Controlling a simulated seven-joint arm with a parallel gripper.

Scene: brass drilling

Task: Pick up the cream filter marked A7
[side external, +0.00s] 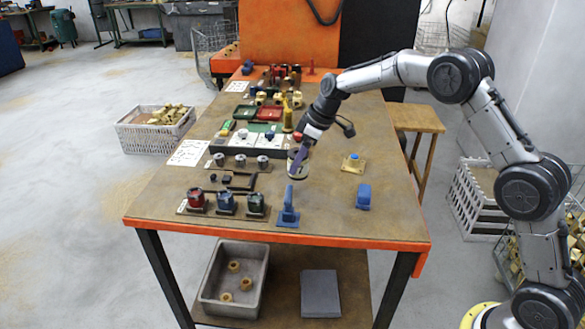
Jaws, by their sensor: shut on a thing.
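My gripper (299,168) points down over the middle of the table, with a purple finger on the near side. It is shut on a pale, round, cream-grey filter (293,173), which is partly hidden behind the finger. The filter is at or just above the tabletop; I cannot tell whether it touches. No A7 marking can be read on it at this size.
Trays and small parts crowd the back left. The right front is mostly clear.

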